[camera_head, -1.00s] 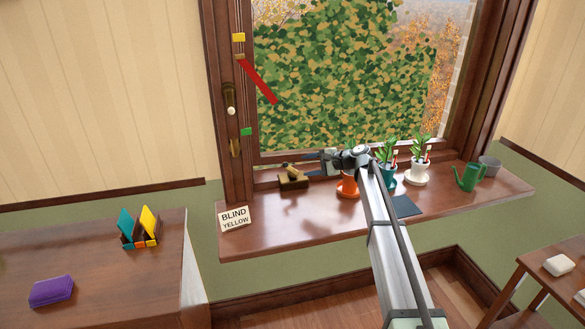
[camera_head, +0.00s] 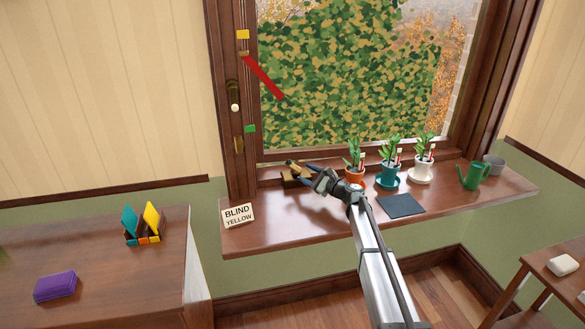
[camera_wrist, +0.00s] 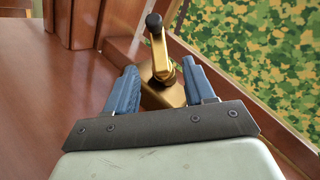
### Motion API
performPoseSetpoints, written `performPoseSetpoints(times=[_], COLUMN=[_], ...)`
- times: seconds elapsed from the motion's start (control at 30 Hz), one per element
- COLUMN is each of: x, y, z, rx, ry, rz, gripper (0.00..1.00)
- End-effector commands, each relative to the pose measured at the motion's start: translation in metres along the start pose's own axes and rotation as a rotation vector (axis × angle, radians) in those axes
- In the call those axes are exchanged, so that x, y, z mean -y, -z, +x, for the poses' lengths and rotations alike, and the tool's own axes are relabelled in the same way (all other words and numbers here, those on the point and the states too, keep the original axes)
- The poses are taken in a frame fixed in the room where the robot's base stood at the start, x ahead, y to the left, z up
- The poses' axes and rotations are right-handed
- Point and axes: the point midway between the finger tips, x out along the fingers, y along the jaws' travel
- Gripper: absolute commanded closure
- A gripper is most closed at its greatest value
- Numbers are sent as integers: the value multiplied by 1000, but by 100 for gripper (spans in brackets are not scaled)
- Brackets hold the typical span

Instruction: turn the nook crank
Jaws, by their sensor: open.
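The nook crank is a small brass crank (camera_wrist: 158,52) with a dark knob, mounted on a brass base (camera_wrist: 165,95) at the foot of the window. In the head view the crank (camera_head: 292,165) sits at the left end of the sill, partly hidden by my gripper. My gripper (camera_head: 298,172) reaches over the sill to it. In the wrist view my gripper (camera_wrist: 163,80) is open, its two blue fingers on either side of the crank's near end. I cannot tell whether either finger touches it.
A card reading "BLIND YELLOW" (camera_head: 238,215) stands left on the sill (camera_head: 290,228). Several potted plants, including one in an orange pot (camera_head: 355,175), stand right of my gripper. A green watering can (camera_head: 474,175) is farther right. Yellow (camera_head: 243,34) and green (camera_head: 250,128) markers and a red pointer (camera_head: 263,77) are by the window frame.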

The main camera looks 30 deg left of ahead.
Motion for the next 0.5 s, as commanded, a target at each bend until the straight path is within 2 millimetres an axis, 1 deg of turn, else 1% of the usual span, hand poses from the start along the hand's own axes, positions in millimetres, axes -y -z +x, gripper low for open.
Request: performPoseSetpoints(times=[0.03, 0.2, 0.4, 0.5], x=[2, 1, 0, 0], y=[2, 1, 1, 1], z=[12, 41, 66, 73], rx=[1, 1, 1, 0], ry=[-1, -1, -2, -1], rz=[0, -1, -1, -1], gripper=[46, 46, 46, 46])
